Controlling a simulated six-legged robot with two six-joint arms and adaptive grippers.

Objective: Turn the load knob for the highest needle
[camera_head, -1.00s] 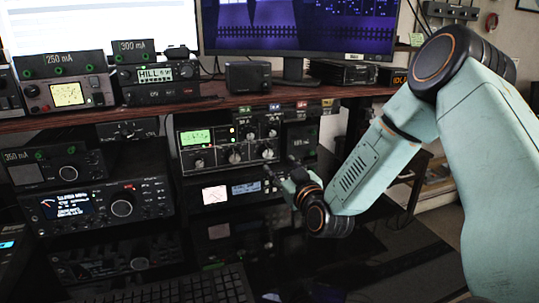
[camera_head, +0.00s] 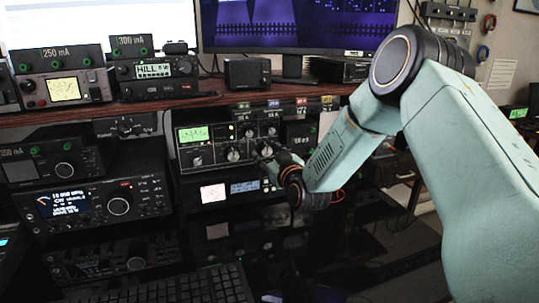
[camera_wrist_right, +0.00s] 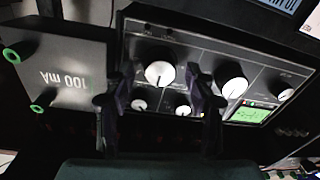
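The tuner (camera_head: 212,155) is a grey-faced box on the shelf under the desk top, with a lit green needle meter (camera_head: 194,134) and several white-faced knobs. My right gripper (camera_head: 273,161) is at its right side, just below and in front of the rightmost large knob (camera_head: 266,149). In the right wrist view the picture is upside down. There my right gripper (camera_wrist_right: 165,102) is open, its two dark fingers on either side of a large white knob (camera_wrist_right: 160,73) and small knobs. I cannot tell contact or read which knob is load. My left gripper is not in view.
A box labelled 100 mA (camera_wrist_right: 75,75) sits beside the tuner. Below the tuner is a unit with a pale meter (camera_head: 213,194) and a blue display. A large radio (camera_head: 95,202) stands left, and a keyboard (camera_head: 185,287) lies in front. The desk edge (camera_head: 130,112) runs above.

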